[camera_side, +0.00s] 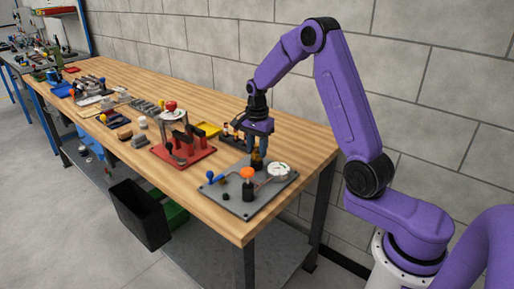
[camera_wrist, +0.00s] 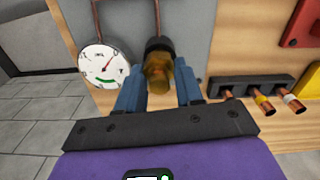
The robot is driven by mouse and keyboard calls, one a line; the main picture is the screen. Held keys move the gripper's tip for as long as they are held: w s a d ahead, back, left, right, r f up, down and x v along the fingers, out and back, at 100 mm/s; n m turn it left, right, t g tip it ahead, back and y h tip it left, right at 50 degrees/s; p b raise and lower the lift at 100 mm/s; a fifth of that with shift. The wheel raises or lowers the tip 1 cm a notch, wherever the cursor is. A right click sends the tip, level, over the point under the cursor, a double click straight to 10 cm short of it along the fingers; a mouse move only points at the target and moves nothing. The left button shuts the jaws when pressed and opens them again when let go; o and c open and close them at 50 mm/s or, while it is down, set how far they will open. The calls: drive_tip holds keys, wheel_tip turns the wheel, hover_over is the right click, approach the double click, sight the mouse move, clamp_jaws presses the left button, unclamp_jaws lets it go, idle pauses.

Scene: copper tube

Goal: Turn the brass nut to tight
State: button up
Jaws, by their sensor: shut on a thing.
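My gripper (camera_side: 259,142) is over the grey plate (camera_side: 239,207) and reaches down onto the brass nut (camera_side: 257,160). In the wrist view its two blue-grey fingers (camera_wrist: 160,90) stand one on each side of the brass nut (camera_wrist: 158,72). The fingers are shut on the nut, and the finger tips partly hide its sides. A dark fitting and a copper tube (camera_wrist: 157,16) stand just beyond the nut. A round white gauge (camera_wrist: 100,63) with a red needle and a green band is at the left of the wrist view; the side view shows the gauge (camera_side: 278,170) too.
An orange knob (camera_side: 247,173) and a blue-handled valve (camera_side: 212,177) stand on the plate. A dark rack with copper tube pieces (camera_wrist: 262,90) lies beside it. A red stand (camera_side: 183,151) and several tools occupy the bench to the left. The bench's front right corner is clear.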

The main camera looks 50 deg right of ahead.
idle(0.3)
drive_tip(key=o, duration=1)
drive_tip(key=shift+o, duration=0.2)
wheel_tip(320, 180, up, 18)
drive_tip(key=shift+f, duration=0.25)
